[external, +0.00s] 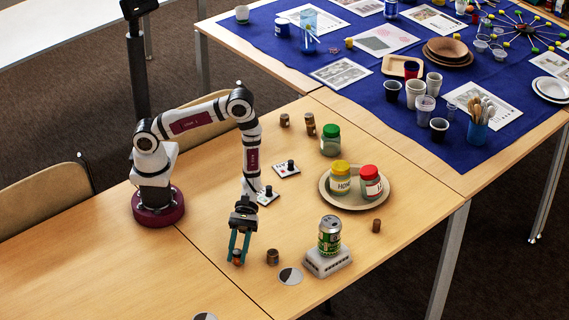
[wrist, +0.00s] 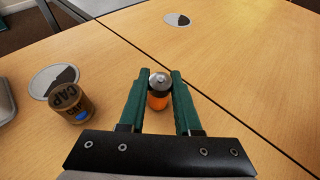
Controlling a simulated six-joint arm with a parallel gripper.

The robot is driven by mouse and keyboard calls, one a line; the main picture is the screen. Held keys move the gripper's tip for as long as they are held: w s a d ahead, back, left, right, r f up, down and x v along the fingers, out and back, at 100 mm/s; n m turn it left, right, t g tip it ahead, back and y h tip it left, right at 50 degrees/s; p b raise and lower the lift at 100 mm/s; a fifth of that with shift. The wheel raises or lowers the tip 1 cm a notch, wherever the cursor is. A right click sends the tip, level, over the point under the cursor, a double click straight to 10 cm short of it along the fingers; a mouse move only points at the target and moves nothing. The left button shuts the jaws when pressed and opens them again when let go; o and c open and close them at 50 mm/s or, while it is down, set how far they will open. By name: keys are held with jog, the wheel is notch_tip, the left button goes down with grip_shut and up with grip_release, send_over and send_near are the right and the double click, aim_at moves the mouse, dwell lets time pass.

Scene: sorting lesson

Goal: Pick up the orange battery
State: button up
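The orange battery (wrist: 158,96) stands upright between the two green fingers of my gripper (wrist: 161,80) in the wrist view. It has a dark upper part and a silver top. The fingers are spread to either side of it, and thin gaps seem to show beside it. In the external view my gripper (external: 239,258) points down to the table, with the battery (external: 237,262) low between its fingertips.
A brown cork-like cylinder (external: 272,257) stands close to the right of my gripper; its label shows in the wrist view (wrist: 70,103). A green can (external: 329,235) stands on a grey base (external: 327,262). A plate (external: 356,203) holds two jars. The table left of my gripper is clear.

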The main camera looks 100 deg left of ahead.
grip_shut()
